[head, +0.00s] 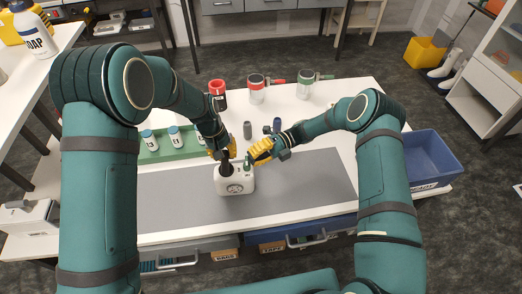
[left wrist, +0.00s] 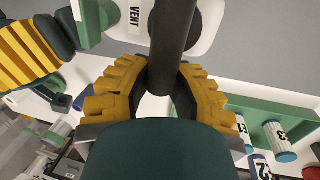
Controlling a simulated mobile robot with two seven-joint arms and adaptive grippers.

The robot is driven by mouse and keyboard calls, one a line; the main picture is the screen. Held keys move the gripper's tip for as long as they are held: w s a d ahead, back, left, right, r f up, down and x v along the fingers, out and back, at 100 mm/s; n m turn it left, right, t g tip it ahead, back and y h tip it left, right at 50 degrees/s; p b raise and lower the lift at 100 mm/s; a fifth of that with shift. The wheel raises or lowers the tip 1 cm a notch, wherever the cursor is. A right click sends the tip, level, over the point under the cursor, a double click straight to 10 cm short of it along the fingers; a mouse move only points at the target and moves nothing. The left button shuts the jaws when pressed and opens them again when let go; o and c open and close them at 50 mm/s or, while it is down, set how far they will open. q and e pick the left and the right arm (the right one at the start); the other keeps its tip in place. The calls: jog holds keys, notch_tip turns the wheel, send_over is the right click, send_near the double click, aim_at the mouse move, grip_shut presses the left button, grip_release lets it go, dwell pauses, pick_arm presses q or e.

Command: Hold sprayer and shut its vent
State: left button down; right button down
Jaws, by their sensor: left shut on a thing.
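The sprayer (head: 234,186), a white body with a round dial and a black upright part, stands on the grey mat. My left gripper (head: 222,153) is shut on its black upright part (left wrist: 175,45), with yellow fingers on both sides of it in the left wrist view (left wrist: 158,95). A green vent part (left wrist: 98,22) sits beside a white VENT label (left wrist: 134,16). My right gripper (head: 258,152) is close to the vent from the right; its yellow fingers show at upper left in the left wrist view (left wrist: 35,48). Whether they touch the vent is unclear.
A green tray (head: 184,153) with several small bottles lies left of the sprayer. The grey mat (head: 310,175) is clear to the right. A blue bin (head: 425,160) is beyond the right end.

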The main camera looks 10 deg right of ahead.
jog(key=w+v, duration=0.1)
jog(key=v, duration=1.2)
jog(key=shift+a, duration=0.25)
jog(key=shift+w+f, duration=0.1)
pick_arm(q)
jog(key=c, duration=0.8)
grip_release()
